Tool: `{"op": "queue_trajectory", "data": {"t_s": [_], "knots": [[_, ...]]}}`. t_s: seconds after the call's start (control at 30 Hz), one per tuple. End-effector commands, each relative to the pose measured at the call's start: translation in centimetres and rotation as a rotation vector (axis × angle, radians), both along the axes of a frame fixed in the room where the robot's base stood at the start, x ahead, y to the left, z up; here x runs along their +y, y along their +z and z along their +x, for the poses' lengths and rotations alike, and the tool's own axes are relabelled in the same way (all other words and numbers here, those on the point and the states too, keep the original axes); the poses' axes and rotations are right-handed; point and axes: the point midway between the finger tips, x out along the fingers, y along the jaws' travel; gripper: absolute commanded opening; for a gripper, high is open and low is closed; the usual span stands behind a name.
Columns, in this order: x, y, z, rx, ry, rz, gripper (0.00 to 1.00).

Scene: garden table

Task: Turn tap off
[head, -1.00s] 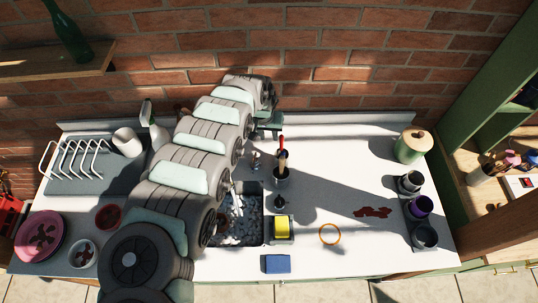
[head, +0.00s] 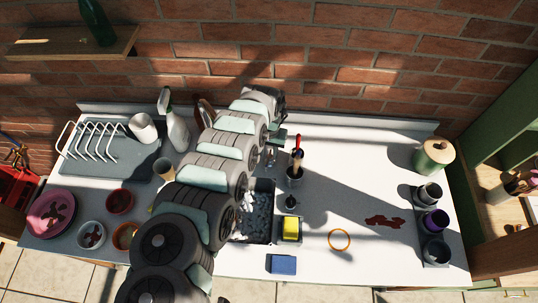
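A small shiny metal piece that looks like part of the tap (head: 271,156) shows at the back edge of the sink (head: 262,236). The rest of the tap is hidden behind my arm. A white streak that looks like running water (head: 248,203) shows in the sink beside my arm. My gripper (head: 279,141) is at the far end of my arm, just behind and above the metal piece, near the back wall. Its fingers are small and partly hidden by the arm, so I cannot see whether they are open or touching anything.
A brush holder (head: 295,176) stands right of the tap, close to my gripper. A yellow sponge (head: 291,229) sits at the sink's right edge. A spray bottle (head: 177,128) and a dish rack (head: 95,145) are to the left. The counter right of the brush holder is mostly clear.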

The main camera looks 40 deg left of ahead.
Motion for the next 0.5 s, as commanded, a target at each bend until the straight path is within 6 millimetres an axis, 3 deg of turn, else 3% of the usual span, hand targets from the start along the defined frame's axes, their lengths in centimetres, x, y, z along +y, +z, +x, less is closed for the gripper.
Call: {"op": "queue_trajectory", "data": {"t_s": [0.2,0.5], "knots": [[-0.1,-2.3,0.1,-0.002,0.000,-0.001,0.30],[0.1,-3.0,0.1,-0.002,0.001,0.002,0.30]]}}
